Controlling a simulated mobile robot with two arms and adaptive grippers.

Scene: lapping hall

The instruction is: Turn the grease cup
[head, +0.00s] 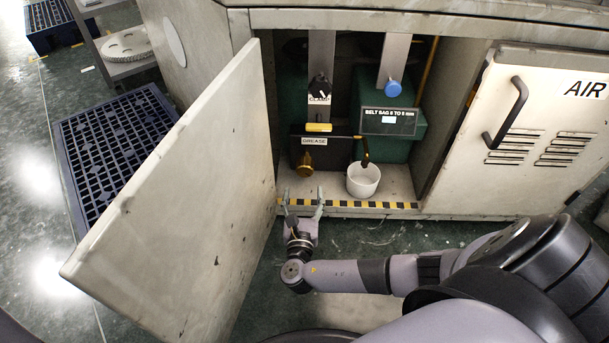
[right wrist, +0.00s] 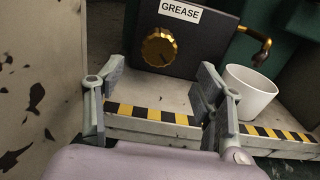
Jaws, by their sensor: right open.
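The grease cup (head: 305,163) is a brass-coloured knurled knob on the front of a dark box under a white GREASE label (head: 314,141), inside the open cabinet. In the right wrist view the knob (right wrist: 159,47) shows a dark pointer mark on its face. My right gripper (head: 304,197) is open and empty at the cabinet's front sill, below and in front of the knob, not touching it. Its two fingers (right wrist: 160,98) stand apart, with the knob beyond the gap between them. My left gripper is not in view.
A white pot (head: 363,180) stands right of the box under a brass spout (head: 365,152). The open door (head: 185,205) rises close on the left. A striped sill (head: 352,204) crosses the front. A black knob, a blue knob (head: 392,88) and a sign hang above.

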